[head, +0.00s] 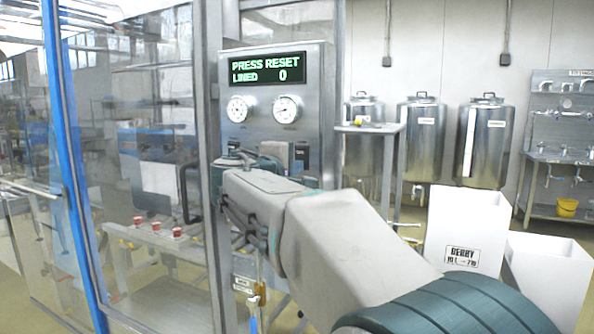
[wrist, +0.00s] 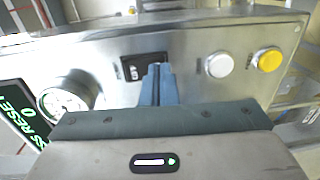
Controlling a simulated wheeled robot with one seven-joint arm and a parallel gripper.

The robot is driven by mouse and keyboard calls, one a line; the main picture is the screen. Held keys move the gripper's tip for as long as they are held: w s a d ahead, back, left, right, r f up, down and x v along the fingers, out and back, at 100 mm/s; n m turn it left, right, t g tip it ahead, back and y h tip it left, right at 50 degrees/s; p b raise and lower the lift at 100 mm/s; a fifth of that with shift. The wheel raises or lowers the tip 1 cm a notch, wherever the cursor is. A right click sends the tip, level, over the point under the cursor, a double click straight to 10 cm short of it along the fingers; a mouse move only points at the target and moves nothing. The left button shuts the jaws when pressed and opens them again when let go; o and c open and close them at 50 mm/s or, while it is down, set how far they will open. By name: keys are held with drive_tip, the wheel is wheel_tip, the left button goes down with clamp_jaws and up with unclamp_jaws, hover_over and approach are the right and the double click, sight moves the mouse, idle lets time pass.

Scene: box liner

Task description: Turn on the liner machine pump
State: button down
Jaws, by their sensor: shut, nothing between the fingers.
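The steel control panel (head: 315,110) of the liner machine has a lit display (head: 268,69) reading "PRESS RESET" and "LINED 0". In the wrist view, a black switch (wrist: 130,68) is set in the panel (wrist: 190,45), partly covered by my fingers; its position and any label are unclear. My gripper (wrist: 158,68) is shut and empty, its blue fingertips in front of the switch's right part. I cannot tell whether they touch it. A white button (wrist: 218,65) and a yellow button (wrist: 268,60) are to the right. In the head view my arm hides the panel's lower part.
Two gauges (head: 287,109) sit below the display. A clear guard with a blue frame (head: 70,170) stands left, with several red cups (head: 137,221) behind it. White boxes (head: 465,235) stand right. Steel tanks (head: 422,140) line the back wall.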

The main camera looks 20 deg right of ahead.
drive_tip(key=f+b+v, duration=0.2)
drive_tip(key=f+v, duration=0.1)
drive_tip(key=v, duration=1)
drive_tip(key=shift+s+a, duration=0.25)
drive_tip(key=shift+a, duration=0.15)
